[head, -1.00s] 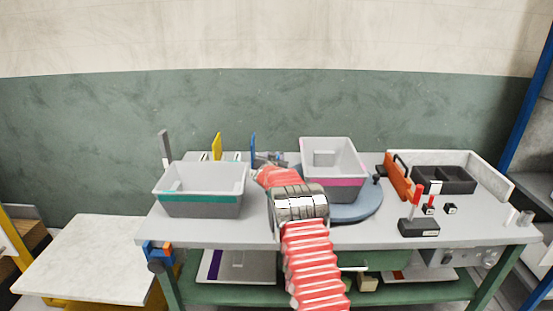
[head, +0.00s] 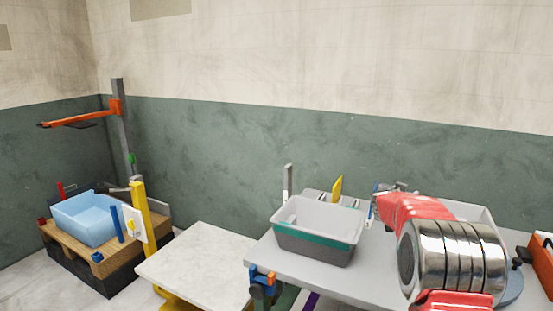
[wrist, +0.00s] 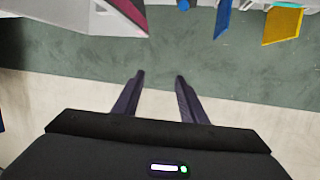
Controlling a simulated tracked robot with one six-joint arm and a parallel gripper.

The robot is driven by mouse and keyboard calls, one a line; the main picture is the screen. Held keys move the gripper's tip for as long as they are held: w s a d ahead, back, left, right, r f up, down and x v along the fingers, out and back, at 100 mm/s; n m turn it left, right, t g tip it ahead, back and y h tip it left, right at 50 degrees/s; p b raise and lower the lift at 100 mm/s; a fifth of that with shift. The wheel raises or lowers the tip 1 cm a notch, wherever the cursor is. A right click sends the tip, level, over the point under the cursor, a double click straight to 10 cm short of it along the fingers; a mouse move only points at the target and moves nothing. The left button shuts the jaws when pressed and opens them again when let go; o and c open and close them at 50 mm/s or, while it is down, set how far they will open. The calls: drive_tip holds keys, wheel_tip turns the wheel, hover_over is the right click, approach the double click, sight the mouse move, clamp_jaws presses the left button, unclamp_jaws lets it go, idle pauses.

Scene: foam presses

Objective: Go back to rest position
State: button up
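My gripper (wrist: 159,78) shows in the wrist view with its two dark fingers apart and nothing between them. The green wall and the pale upper wall fill the view behind them. In the head view my red and silver arm is raised over the right part of the grey workbench (head: 375,278). The gripper (head: 395,187) shows small and partly hidden beyond the red arm link, so its fingers are not clear there.
A grey bin with a teal band (head: 318,232) stands on the bench left of my arm. Another bin is partly hidden behind the arm. A white-topped lift table (head: 200,262) and a blue bin on a pallet (head: 88,218) are further left.

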drive_tip(key=s+a+r+n+g+y, duration=0.15)
drive_tip(key=s+a+r, duration=0.3)
drive_tip(key=s, duration=0.75)
drive_tip(key=s+a+r+g, duration=0.2)
drive_tip(key=s+a+r, duration=0.25)
drive_tip(key=s, duration=0.85)
drive_tip(key=s+a+f+n+y, duration=0.2)
drive_tip(key=s+a+f, duration=0.2)
drive_tip(key=s, duration=0.6)
drive_tip(key=s+a+f+n+g+y, duration=0.1)
drive_tip(key=s+a+f+n+y, duration=0.1)
drive_tip(key=s+a, duration=0.7)
drive_tip(key=s+a+f+n+g+y, duration=0.1)
drive_tip(key=s+a+f+n+y, duration=0.2)
drive_tip(key=s+a, duration=0.4)
drive_tip(key=s+f+y, duration=0.1)
drive_tip(key=s+f, duration=0.1)
drive_tip(key=s, duration=0.2)
drive_tip(key=shift+s+f, duration=0.15)
drive_tip(key=shift+f, duration=0.2)
drive_tip(key=shift+a, duration=0.1)
